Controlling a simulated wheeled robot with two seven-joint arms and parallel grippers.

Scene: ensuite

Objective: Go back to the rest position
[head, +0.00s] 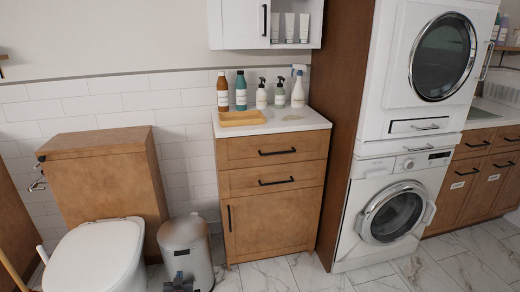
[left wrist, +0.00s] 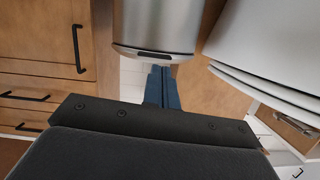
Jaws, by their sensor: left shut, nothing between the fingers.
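My left gripper (head: 180,284) shows at the bottom edge of the head view, in front of the lower part of the metal bin (head: 186,247). In the left wrist view its dark blue fingers (left wrist: 161,86) are together with nothing between them. The bin (left wrist: 158,22) is beyond the fingertips at the top of that view. I cannot tell the exact gap between them. My right gripper is in neither view.
A white toilet (head: 95,258) with a wooden tank box stands left of the bin. A wooden cabinet (head: 272,180) with bottles and a tan tray (head: 243,118) on top stands to the right. Stacked laundry machines (head: 395,215) are further right. Marble floor (head: 310,275) is clear at the front.

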